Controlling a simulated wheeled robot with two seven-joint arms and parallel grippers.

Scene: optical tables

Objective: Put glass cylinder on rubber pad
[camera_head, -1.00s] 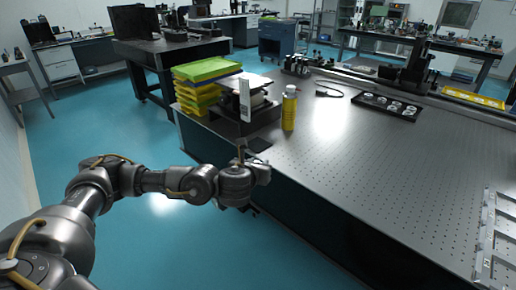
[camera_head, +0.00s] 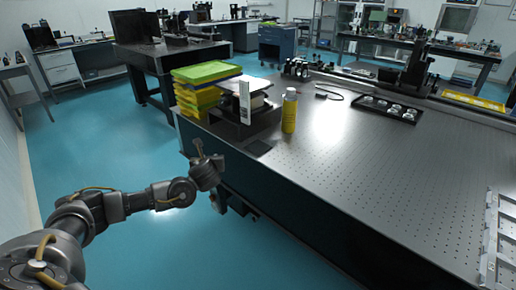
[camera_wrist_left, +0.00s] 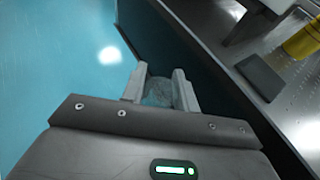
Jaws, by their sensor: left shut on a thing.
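My left gripper (camera_wrist_left: 164,88) is shut on the glass cylinder (camera_wrist_left: 158,93), a pale see-through piece between its two fingers in the wrist view. In the head view my left wrist (camera_head: 207,172) is left of the near table's edge, over the blue floor, and the cylinder cannot be made out there. The rubber pad (camera_head: 258,147) is a small dark rectangle flat on the table near its front left edge. It also shows in the wrist view (camera_wrist_left: 261,77), right of the fingers and apart from them, with nothing on it. My right gripper is out of view.
Behind the pad are a dark stand with a white upright plate (camera_head: 245,102) and stacked yellow-green trays (camera_head: 205,85). A black tray (camera_head: 388,108) lies further back. The table's middle is clear.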

